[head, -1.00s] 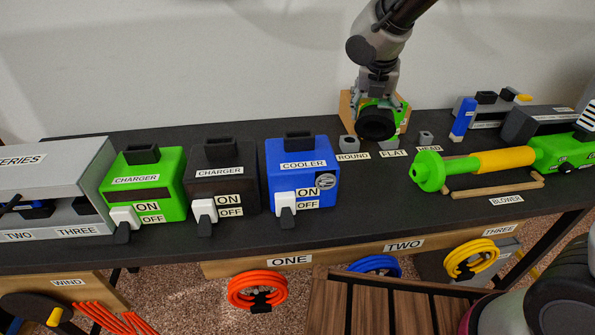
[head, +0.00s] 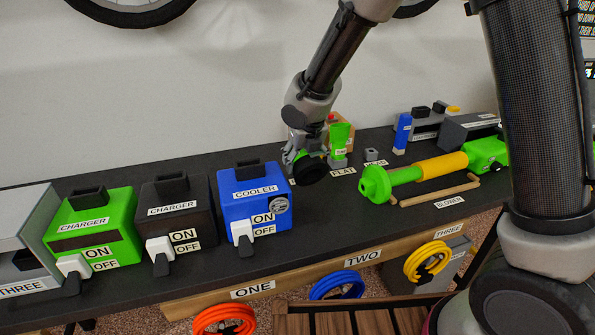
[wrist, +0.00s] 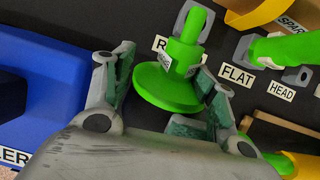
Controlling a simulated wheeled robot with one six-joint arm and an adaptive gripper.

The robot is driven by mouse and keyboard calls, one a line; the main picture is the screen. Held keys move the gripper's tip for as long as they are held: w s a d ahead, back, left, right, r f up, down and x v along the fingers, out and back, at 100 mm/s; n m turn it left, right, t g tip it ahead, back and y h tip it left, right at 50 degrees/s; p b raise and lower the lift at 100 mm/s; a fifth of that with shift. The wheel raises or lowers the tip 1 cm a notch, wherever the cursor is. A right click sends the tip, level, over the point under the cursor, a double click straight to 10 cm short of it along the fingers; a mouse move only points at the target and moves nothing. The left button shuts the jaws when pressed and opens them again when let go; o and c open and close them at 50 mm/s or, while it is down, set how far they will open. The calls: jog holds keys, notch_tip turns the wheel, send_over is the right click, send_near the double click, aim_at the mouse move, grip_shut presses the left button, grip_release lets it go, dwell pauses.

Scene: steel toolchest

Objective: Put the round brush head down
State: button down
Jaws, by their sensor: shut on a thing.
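My gripper (wrist: 165,65) is shut on the round brush head (wrist: 170,90), a green disc with a short green stem. The disc sits between the fingers, and the stem points toward the grey holder (wrist: 198,20) by the label ROUND. The stem overlaps this holder in the wrist view; I cannot tell whether it is in it. In the head view my gripper (head: 303,160) is low over the bench at the left end of the holder row, and a dark round face there hides most of the ROUND holder and its label.
A green flat head (head: 340,138) stands in the FLAT holder just right of my gripper. The HEAD holder (head: 371,155) looks empty. The blue cooler (head: 250,205) stands to the left. The blower (head: 440,167) lies to the right. The bench front (head: 310,232) is clear.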

jog(key=shift+f, duration=1.65)
jog(key=shift+f, duration=0.1)
jog(key=shift+c, duration=2.2)
grip_release()
jog(key=shift+r, duration=0.25)
jog(key=v, duration=1.1)
jog(key=shift+s+r, duration=0.2)
jog(key=shift+r, duration=0.2)
